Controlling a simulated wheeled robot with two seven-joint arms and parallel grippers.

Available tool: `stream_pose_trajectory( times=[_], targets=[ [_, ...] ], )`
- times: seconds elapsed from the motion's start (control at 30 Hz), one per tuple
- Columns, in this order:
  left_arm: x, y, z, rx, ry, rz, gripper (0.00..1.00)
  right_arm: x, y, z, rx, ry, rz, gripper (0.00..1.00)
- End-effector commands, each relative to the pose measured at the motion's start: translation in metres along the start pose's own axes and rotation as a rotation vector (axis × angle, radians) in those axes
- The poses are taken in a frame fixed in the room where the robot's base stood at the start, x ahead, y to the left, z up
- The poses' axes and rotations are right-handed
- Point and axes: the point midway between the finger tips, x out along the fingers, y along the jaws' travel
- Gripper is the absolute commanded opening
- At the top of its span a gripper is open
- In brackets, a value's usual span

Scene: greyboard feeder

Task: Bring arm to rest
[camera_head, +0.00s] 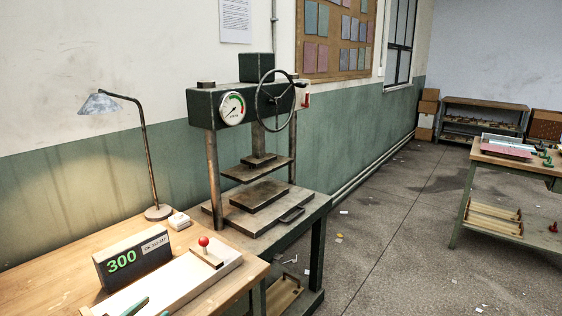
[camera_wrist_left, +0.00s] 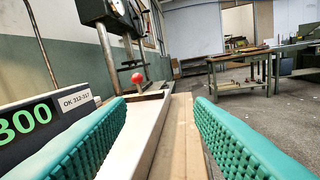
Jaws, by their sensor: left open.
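My left gripper (camera_head: 150,309) just shows at the bottom edge of the head view as teal fingertips over the wooden bench. In the left wrist view the two teal ribbed fingers of my left gripper (camera_wrist_left: 160,102) stand wide apart, with nothing held between them. A long pale tray (camera_head: 184,280) with a red knob (camera_head: 203,241) lies on the bench below and ahead of the fingers. The red knob also shows in the wrist view (camera_wrist_left: 137,78). My right gripper is in neither view.
A dark display box (camera_head: 133,260) reading 300 stands left of the tray. A green press (camera_head: 252,150) stands beyond the bench. A work table (camera_head: 515,168) is at the right, with open floor between.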

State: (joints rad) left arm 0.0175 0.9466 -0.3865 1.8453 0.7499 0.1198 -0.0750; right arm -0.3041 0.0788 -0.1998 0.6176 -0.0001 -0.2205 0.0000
Motion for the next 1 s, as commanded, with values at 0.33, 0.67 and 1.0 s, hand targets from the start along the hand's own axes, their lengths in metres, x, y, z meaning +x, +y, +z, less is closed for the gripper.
stream_pose_trajectory(
  times=[0.33,0.67,1.0],
  targets=[
    [-0.003,-0.049,-0.026,-0.034,0.126,-0.045,0.48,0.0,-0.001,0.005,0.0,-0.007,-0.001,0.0],
    [-0.027,-0.125,-0.064,-0.08,0.377,-0.085,0.48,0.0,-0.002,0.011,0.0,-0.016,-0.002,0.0],
    [-0.109,-0.193,-0.097,-0.172,0.836,-0.007,0.48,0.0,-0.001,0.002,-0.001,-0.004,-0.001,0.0]
  ],
)
